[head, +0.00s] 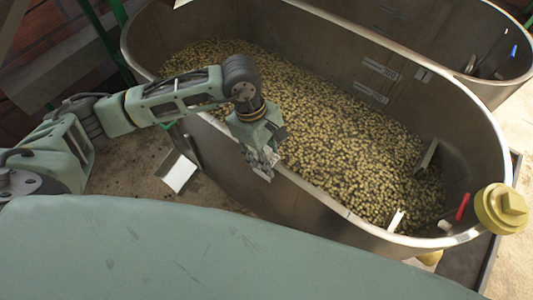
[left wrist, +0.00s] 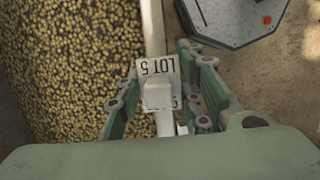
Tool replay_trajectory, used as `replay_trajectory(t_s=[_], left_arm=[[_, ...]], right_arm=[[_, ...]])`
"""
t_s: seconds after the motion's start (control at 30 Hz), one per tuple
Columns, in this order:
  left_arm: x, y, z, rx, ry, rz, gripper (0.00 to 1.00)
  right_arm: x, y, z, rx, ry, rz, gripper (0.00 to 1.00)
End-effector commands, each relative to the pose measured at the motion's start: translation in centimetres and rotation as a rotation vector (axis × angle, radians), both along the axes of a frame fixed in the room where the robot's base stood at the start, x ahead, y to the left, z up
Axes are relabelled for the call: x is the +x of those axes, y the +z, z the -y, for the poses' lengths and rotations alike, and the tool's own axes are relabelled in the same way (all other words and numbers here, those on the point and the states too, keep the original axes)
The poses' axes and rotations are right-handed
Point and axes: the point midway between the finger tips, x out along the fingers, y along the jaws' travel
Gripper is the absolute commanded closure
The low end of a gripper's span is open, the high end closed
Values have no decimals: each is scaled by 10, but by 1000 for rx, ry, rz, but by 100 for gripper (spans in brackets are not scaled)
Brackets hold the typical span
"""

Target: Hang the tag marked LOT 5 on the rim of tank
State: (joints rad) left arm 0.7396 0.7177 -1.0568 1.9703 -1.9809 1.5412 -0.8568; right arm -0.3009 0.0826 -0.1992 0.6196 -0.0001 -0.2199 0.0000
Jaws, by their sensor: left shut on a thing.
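The tank (head: 345,213) is a large oval metal vessel full of yellowish beans. My left gripper (head: 262,165) is over its near rim, pointing down. In the left wrist view, the gripper (left wrist: 160,95) is shut on the white tag marked LOT 5 (left wrist: 157,68), which shows between the fingers. The tank's rim (left wrist: 153,28) runs beneath the tag, with beans on the left and floor on the right. I cannot tell whether the tag touches the rim. In the head view the tag is not clear at the gripper's tip. My right gripper is not in view.
A yellow cap-like fitting (head: 502,208) and a red piece (head: 463,206) are at the tank's right end. A second tank (head: 500,85) stands behind at upper right. A white flat object (head: 180,172) is left of the tank, near the floor.

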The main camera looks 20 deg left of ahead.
Motion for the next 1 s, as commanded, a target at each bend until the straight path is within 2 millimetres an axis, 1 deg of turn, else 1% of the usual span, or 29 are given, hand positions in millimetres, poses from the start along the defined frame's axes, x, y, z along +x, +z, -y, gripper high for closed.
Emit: replay_trajectory(t_s=[0.07,0.1,0.33,0.6,0.73,0.87,1.0], left_arm=[[0,0,0,0,0,0,92],[0,0,0,0,0,0,64],[0,0,0,0,0,0,44],[0,0,0,0,0,0,44],[1,7,-2,1,0,1,44],[4,27,-6,-1,1,5,44],[6,57,-13,0,0,6,44]], right_arm=[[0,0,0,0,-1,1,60],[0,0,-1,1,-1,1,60],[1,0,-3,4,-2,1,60],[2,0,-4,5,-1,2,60],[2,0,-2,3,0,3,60],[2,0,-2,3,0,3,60],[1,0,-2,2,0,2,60]])
